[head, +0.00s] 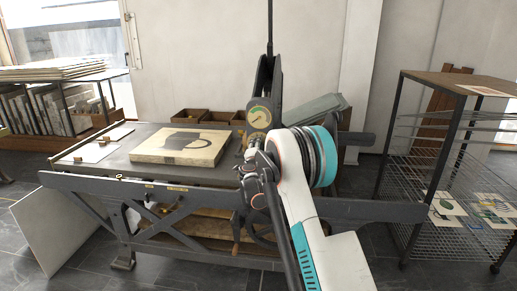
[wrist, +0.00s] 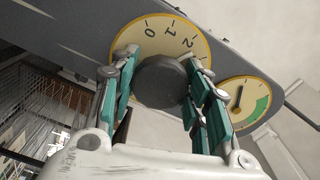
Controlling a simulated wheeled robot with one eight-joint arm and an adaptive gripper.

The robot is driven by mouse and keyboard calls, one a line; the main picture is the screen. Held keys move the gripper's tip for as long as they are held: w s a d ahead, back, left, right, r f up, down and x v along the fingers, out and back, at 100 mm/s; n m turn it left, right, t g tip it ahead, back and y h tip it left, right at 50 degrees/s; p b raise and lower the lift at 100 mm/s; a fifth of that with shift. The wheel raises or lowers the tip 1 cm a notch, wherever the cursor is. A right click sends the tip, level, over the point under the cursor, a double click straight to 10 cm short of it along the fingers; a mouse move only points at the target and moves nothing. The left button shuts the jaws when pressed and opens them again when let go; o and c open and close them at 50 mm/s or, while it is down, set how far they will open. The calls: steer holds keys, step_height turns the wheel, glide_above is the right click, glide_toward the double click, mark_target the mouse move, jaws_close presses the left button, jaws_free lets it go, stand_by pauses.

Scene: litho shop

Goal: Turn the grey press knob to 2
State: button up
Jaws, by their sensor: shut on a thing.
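The grey press knob (wrist: 162,82) is a dark round disc in front of a cream-yellow dial plate (wrist: 130,38) marked 0, 1 and 2. In the wrist view the numbers stand along the plate's upper edge, 0 at left and 2 at right. My gripper (wrist: 160,72) has its green-padded fingers on both sides of the knob, closed on it. No pointer mark on the knob is clear, so its setting cannot be read. In the head view my gripper (head: 252,150) is at the press upright, just below a gauge, and hides the knob.
A round gauge (head: 259,117) with a green arc is beside the dial; it also shows in the wrist view (wrist: 245,100). A litho stone (head: 182,146) lies on the press bed (head: 110,160). A wire drying rack (head: 390,140) stands at right.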

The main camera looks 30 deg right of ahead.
steer(key=shift+n, duration=1.2)
steer(key=o, duration=1.1)
steer(key=v, duration=1.2)
steer(key=shift+a, duration=0.1)
